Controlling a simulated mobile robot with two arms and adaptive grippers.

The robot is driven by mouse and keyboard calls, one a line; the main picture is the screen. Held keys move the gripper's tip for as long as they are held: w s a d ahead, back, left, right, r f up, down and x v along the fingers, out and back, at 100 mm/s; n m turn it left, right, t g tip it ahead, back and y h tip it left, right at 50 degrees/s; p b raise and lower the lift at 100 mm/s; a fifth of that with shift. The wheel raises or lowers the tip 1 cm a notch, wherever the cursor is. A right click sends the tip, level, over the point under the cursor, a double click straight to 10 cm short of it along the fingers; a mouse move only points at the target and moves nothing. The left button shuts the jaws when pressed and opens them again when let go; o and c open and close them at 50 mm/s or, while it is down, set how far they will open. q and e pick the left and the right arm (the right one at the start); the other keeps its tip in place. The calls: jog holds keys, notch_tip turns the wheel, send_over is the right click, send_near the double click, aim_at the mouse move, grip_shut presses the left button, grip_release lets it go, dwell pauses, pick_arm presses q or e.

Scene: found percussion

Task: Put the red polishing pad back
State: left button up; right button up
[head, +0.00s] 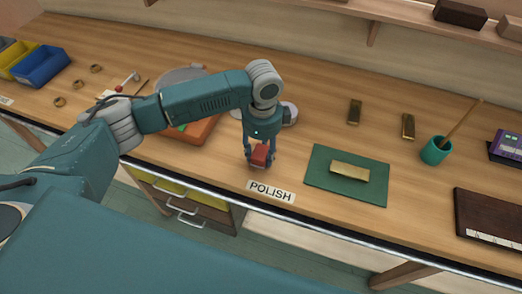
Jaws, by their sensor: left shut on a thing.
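The red polishing pad (260,155) is a small red block between the fingers of my left gripper (260,160). The gripper is shut on it and points down, just behind the white POLISH label (271,192) at the bench's front edge. I cannot tell whether the pad touches the bench. A green mat (320,182) with a gold bar (350,172) on it lies to the right of the pad. My right gripper is not in view.
An orange tray (205,133) and a pale round thing (290,113) lie partly hidden behind my left arm. Two brass bars (355,111) (408,126), a teal cup (435,151) with a stick and a dark brown case (490,217) stand to the right. Blue and yellow bins (42,67) are far left.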

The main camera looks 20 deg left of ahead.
aim_at(262, 150)
pick_arm(q)
jog(key=shift+f, duration=0.1)
jog(key=o, duration=1.1)
notch_tip(262, 150, up, 12)
jog(key=b, duration=0.3)
jog(key=shift+d, duration=0.15)
